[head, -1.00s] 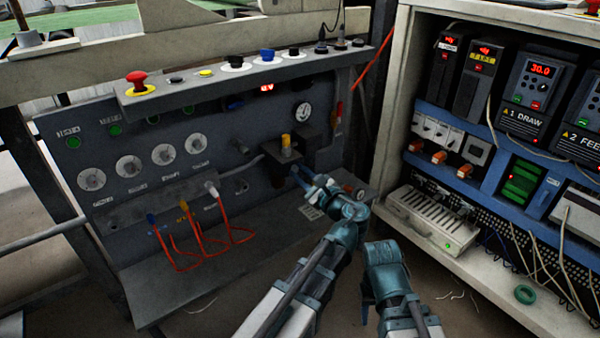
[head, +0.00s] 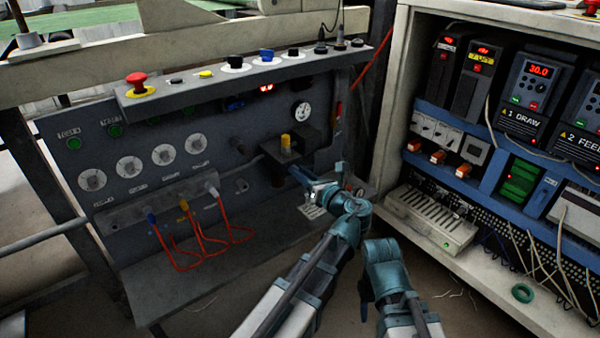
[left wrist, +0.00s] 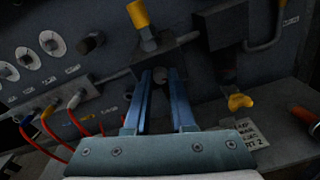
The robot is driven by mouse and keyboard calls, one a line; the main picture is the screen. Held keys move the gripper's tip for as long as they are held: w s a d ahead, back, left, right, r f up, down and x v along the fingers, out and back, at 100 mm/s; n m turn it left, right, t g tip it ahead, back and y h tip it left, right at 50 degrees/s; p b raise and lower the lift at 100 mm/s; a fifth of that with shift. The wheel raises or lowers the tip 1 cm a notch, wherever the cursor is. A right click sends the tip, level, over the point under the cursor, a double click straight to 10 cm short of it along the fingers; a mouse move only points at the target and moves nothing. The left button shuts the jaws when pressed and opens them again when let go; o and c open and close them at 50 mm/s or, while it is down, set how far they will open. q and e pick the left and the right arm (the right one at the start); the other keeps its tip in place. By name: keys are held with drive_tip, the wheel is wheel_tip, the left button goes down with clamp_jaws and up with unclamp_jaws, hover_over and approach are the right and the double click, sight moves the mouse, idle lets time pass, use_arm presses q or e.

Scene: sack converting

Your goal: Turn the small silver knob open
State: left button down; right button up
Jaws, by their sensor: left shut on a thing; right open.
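The small silver knob (left wrist: 160,77) shows in the left wrist view as a round grey piece between the blue fingers of my left gripper (left wrist: 160,74), below a yellow-topped fitting (left wrist: 147,40). In the head view my left gripper (head: 293,173) reaches the panel just under the dark block with the yellow cap (head: 285,141). It is shut on the knob, and the fingers hide most of it. My right gripper (head: 366,305) hangs low at the front, away from the panel, open and empty.
Red hoses (head: 195,245) plug into the panel's lower left. A yellow valve handle (left wrist: 240,101) and a paper tag (left wrist: 250,133) are right of my fingers. An open electrical cabinet (head: 470,250) stands close on the right. A ledge with buttons (head: 240,75) overhangs the panel.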

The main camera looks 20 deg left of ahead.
use_arm(q)
drive_tip(key=shift+m, duration=0.5)
drive_tip(key=shift+f, duration=0.1)
drive_tip(key=c, duration=0.8)
unclamp_jaws()
drive_tip(key=shift+o, duration=0.2)
